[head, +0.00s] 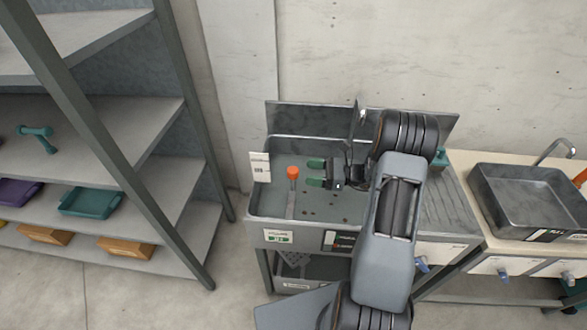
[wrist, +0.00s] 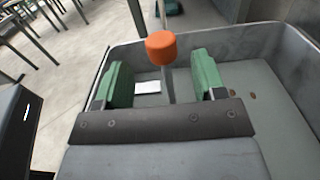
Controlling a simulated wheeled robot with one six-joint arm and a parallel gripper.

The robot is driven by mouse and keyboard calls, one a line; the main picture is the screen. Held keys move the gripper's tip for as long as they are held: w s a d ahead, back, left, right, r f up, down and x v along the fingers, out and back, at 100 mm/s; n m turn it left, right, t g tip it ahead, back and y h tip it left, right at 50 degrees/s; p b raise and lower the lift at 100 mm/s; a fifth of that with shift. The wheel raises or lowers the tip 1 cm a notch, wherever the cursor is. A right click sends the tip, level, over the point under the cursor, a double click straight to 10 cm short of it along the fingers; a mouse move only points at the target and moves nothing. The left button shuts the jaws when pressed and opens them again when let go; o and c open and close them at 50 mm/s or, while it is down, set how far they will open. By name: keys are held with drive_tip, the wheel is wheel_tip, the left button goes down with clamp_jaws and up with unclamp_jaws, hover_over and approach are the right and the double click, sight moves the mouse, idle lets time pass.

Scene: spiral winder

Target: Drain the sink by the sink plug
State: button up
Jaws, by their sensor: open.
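The sink plug has an orange knob (head: 292,172) on a thin grey rod and stands upright in the left part of the metal sink (head: 258,203). My gripper (head: 315,173) is inside the sink area, to the right of the knob, with its green fingertips pointing at it. The fingers are open and empty. In the wrist view the orange knob (wrist: 161,48) shows ahead of and between the two green fingers (wrist: 160,82), with the rod below it. I cannot tell whether the rod is between the fingertips or just beyond them. My arm hides the right part of the sink.
A shelf rack (head: 185,150) with teal and purple trays and orange boxes stands at the left. A second metal basin (head: 530,200) sits on the counter at the right. A white tag (head: 260,167) is at the sink's left rim. A wall stands behind.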

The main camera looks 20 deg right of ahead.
sight(293, 170)
drive_tip(key=p+x, duration=0.1)
drive_tip(key=x, duration=0.5)
drive_tip(key=shift+a, duration=0.25)
drive_tip(key=shift+w, duration=0.1)
drive_tip(key=shift+c, duration=0.5)
clamp_jaws()
